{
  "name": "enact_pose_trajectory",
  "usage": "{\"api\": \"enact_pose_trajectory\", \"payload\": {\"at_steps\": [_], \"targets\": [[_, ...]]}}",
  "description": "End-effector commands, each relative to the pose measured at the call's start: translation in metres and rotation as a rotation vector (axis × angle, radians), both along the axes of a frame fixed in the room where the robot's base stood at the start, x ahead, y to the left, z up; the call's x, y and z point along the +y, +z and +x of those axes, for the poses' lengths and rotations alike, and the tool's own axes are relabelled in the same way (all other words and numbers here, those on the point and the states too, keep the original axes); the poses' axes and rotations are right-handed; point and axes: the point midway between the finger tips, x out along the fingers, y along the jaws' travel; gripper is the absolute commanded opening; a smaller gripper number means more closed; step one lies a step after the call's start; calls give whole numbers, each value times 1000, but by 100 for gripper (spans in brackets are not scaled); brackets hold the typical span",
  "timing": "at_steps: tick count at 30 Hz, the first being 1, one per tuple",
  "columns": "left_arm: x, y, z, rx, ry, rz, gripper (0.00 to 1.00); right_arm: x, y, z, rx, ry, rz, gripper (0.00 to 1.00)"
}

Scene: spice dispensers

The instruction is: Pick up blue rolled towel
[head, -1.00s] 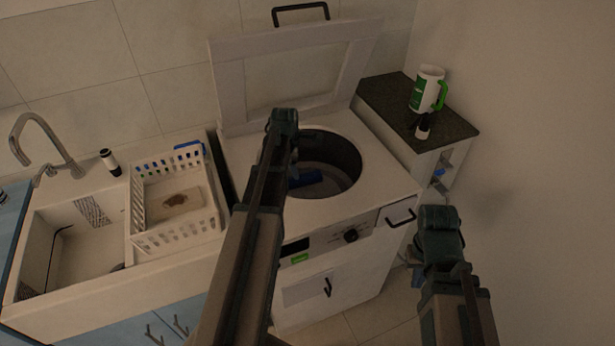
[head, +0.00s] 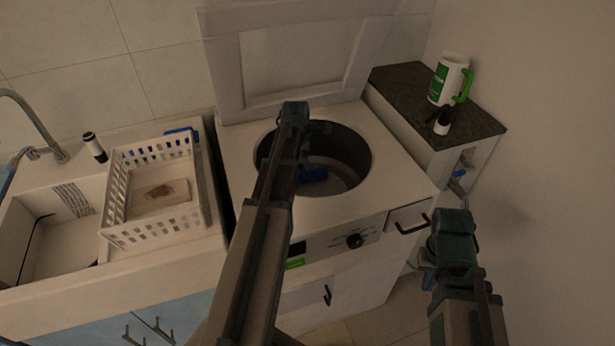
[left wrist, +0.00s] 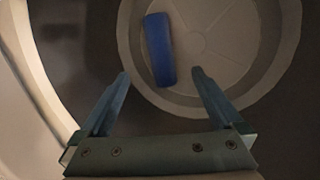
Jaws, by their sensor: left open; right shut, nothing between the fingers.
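The blue rolled towel (head: 313,174) lies on the floor of the round drum of the top-loading washer (head: 398,160). In the left wrist view the towel (left wrist: 158,48) lies lengthwise, just ahead of and partly between the open fingertips of my left gripper (left wrist: 160,74). It looks deeper than the fingers, and no contact shows. In the head view my left gripper (head: 303,150) is over the drum opening, and its arm hides part of the drum. My right gripper (head: 453,240) is shut and empty, to the right of the washer front.
The washer lid (head: 220,60) stands raised behind the opening. The drum rim surrounds my left gripper. A white dish rack (head: 112,205) and a sink are at left. A green-and-white mug (head: 447,82) and a small dark bottle (head: 442,122) stand on the right counter (head: 400,85).

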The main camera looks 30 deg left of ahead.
Motion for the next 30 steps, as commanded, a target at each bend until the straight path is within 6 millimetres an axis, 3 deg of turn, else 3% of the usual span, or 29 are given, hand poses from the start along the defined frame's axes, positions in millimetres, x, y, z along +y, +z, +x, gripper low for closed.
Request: {"api": "enact_pose_trajectory", "payload": {"at_steps": [18, 30], "targets": [[6, -78, 25, 0, -1, 0, 100, 0, -78, 0, 0, 1, 0, 0], [8, -88, 27, 0, -1, 0, 100, 0, -88, 0, 0, 1, 0, 0]]}}
